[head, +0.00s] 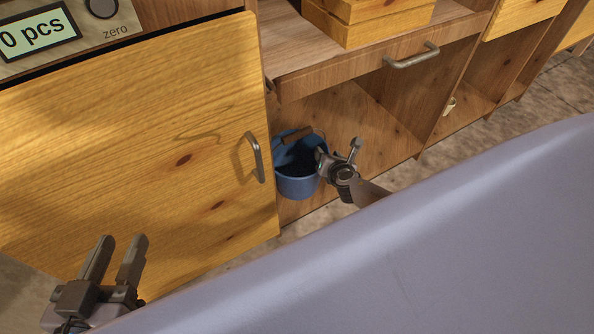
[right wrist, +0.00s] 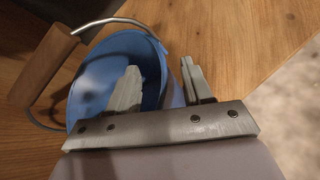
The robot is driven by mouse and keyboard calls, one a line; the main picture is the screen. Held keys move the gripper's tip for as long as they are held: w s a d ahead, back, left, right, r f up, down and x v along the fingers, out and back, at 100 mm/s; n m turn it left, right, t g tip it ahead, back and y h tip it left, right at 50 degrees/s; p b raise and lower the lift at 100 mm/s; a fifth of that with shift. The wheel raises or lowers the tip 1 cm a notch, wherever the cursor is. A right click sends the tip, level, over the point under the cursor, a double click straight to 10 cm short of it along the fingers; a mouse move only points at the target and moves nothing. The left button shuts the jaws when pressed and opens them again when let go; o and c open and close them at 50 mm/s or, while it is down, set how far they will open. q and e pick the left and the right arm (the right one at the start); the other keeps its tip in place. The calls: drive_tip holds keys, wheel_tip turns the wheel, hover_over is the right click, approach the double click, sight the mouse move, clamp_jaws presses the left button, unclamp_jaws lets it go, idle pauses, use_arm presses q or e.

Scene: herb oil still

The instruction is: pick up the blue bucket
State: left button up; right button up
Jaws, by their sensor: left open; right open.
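The blue bucket (head: 297,187) stands upright in the open lower compartment of the wooden cabinet. Its wire handle with a brown wooden grip (right wrist: 43,66) leans to one side in the right wrist view. My right gripper (head: 338,152) is open at the bucket's right side. In the right wrist view, one finger of the gripper (right wrist: 162,85) overlaps the bucket's mouth and the other is outside the rim. The bucket's wall (right wrist: 176,92) shows between them; I cannot tell whether either finger touches it. My left gripper (head: 121,242) is open and empty at the lower left, far from the bucket.
A closed yellow wooden door (head: 150,150) with a metal handle is left of the compartment. A drawer with a handle (head: 412,57) is above the bucket, and a wooden crate (head: 370,20) sits higher up. The compartment floor right of the bucket looks clear.

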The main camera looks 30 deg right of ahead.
drive_tip(key=shift+w+f, duration=0.15)
drive_tip(key=shift+w, duration=0.1)
clamp_jaws()
drive_tip(key=shift+s, duration=0.1)
idle(0.5)
idle(0.8)
